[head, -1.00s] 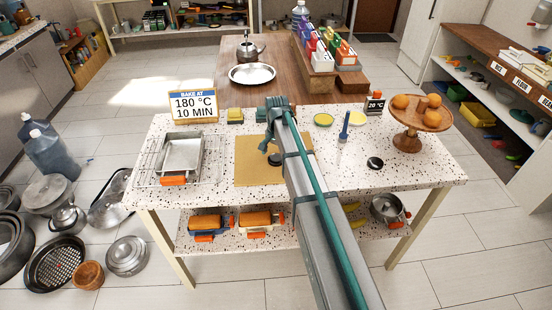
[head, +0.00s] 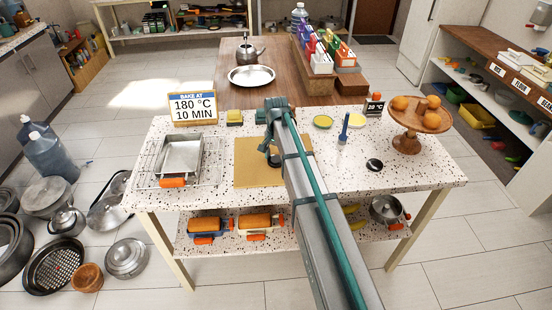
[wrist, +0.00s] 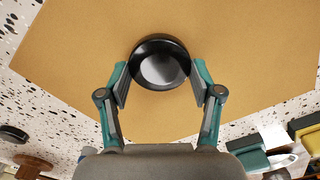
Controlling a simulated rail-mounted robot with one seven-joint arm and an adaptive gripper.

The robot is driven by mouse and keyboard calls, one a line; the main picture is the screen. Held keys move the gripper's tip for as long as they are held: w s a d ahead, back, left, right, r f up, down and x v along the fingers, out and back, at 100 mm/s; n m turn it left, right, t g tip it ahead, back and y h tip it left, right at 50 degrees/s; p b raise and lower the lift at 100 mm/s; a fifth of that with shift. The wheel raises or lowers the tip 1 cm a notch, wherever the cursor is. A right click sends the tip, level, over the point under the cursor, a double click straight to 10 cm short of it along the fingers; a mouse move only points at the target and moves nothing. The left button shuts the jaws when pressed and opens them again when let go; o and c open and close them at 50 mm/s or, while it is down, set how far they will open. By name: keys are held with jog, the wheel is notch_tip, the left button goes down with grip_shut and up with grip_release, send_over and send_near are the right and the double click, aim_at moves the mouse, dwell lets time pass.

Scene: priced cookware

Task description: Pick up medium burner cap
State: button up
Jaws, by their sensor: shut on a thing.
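A round black burner cap (wrist: 160,65) with a glossy top sits between the two fingers of my gripper (wrist: 160,80) in the wrist view. The fingers press on its left and right sides, and my gripper is shut on it. The tan board (wrist: 70,50) lies under it; I cannot tell whether the cap touches the board. In the head view my gripper (head: 271,152) is over the right part of the board (head: 250,178), and my arm hides much of it and the cap. Another black disc (head: 374,164) lies on the speckled table to the right.
A rack with a metal pan (head: 180,153) stands left of the board. The sign (head: 193,109) and a yellow sponge (head: 234,116) stand behind.

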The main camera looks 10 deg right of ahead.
jog(key=shift+r, duration=0.7)
jog(key=s+d+r+b, duration=0.1)
jog(key=s+r+b, duration=0.4)
jog(key=s+r, duration=0.6)
jog(key=s, duration=0.3)
jog(key=shift+r, duration=0.15)
jog(key=shift+r, duration=0.15)
